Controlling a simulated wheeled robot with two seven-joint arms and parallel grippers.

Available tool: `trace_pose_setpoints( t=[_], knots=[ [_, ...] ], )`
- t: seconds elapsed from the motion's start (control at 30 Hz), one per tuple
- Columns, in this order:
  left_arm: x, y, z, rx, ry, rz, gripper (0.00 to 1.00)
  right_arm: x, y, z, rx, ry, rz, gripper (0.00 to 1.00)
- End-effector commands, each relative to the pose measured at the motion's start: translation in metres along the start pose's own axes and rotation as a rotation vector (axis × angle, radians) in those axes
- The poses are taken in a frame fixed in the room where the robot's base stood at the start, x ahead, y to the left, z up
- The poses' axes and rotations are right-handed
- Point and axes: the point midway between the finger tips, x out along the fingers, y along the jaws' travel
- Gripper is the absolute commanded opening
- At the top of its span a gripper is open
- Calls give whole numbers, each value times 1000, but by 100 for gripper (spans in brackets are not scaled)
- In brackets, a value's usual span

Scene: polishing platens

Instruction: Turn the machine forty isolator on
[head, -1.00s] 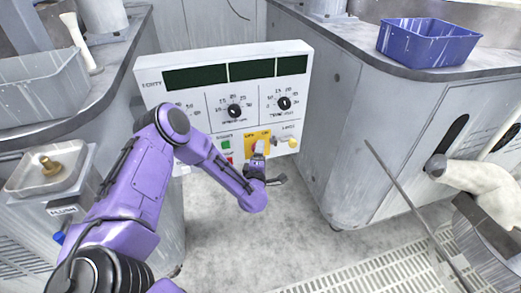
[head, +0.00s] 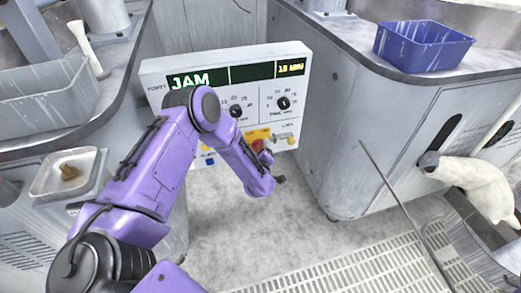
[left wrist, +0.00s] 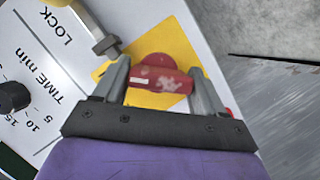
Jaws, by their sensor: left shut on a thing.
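The machine forty control panel (head: 225,133), a white box marked FORTY, stands between the grey benches. Its display (head: 205,80) is lit and reads JAM, with 15 MIN at the right. The red isolator handle (left wrist: 158,80) sits on a yellow plate (left wrist: 180,46) in the left wrist view. My left gripper (left wrist: 158,68) is shut on this handle, one finger at each end. In the head view the red handle (head: 258,146) shows only partly behind my gripper (head: 265,156). My right gripper is not in view.
A metal lock piece (left wrist: 97,33) sits beside the yellow plate near the word LOCK. Dials (head: 283,103) are on the panel face. A blue tray (head: 423,45) lies on the right bench, and a thin rod (head: 400,205) slants in front. The floor below the panel is clear.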

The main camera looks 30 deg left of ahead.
Motion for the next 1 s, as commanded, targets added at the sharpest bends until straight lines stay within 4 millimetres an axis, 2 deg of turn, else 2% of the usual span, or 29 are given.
trace_pose_setpoints(
  t=[0.6, 0.63, 0.7, 1.0],
  knots=[
    [-2, -3, 4, 44, -11, -20, 40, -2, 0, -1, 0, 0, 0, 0],
    [-2, -3, 4, 44, -11, -20, 74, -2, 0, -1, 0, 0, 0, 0],
    [-2, -3, 4, 44, -11, -20, 92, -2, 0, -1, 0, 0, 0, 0],
    [0, 1, 2, 37, -4, -13, 92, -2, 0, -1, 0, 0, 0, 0]
  ],
)
